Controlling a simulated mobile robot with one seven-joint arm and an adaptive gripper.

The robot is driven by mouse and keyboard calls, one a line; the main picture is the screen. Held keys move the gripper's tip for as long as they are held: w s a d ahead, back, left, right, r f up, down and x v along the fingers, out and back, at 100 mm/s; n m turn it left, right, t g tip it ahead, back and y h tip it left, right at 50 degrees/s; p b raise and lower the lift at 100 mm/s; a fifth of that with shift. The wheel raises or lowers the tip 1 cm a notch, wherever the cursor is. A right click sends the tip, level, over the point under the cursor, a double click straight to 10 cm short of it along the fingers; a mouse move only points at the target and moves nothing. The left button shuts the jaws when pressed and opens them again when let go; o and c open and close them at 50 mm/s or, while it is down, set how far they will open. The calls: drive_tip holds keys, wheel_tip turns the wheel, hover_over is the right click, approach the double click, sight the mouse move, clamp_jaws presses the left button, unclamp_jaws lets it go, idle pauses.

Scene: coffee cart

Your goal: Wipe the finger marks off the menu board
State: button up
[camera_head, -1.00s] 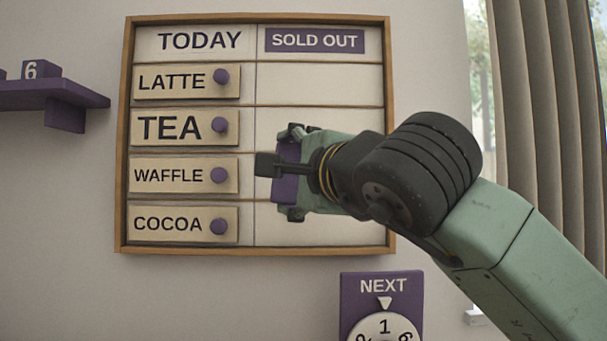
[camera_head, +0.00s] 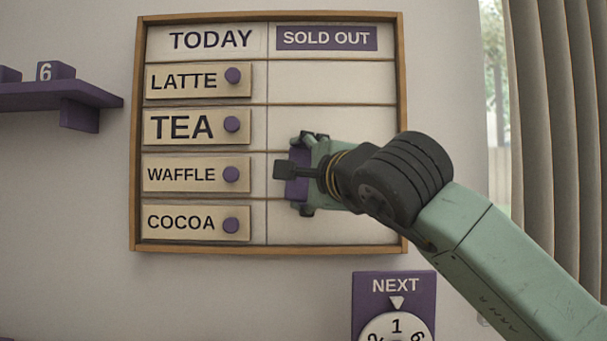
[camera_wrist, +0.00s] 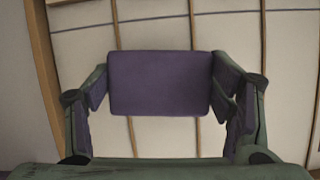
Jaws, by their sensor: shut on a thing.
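The menu board (camera_head: 335,85) hangs on the wall in a wooden frame, with TODAY and SOLD OUT headers. LATTE, TEA, WAFFLE and COCOA plates with purple knobs fill its left column. The right column is bare. My gripper (camera_head: 306,174) is in front of the WAFFLE and COCOA rows of that column, shut on a purple block (camera_head: 297,188). In the wrist view the purple block (camera_wrist: 160,83) sits between both fingers, its broad face showing, with the pale board behind. I cannot tell whether it touches the board. I make out no finger marks; my arm hides part of the lower right.
A purple NEXT dial (camera_head: 394,305) is on the wall below the board's right side. A purple shelf (camera_head: 75,105) with number blocks is at the left. A curtain (camera_head: 560,110) and window are at the right.

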drive_tip(key=shift+w, duration=1.05)
idle(0.4)
drive_tip(key=d+p, duration=0.1)
drive_tip(key=d, duration=0.3)
idle(0.3)
drive_tip(key=shift+a, duration=0.1)
drive_tip(key=shift+w+a+b, duration=0.15)
drive_tip(key=shift+a+b, duration=0.65)
drive_tip(key=shift+a, duration=1.1)
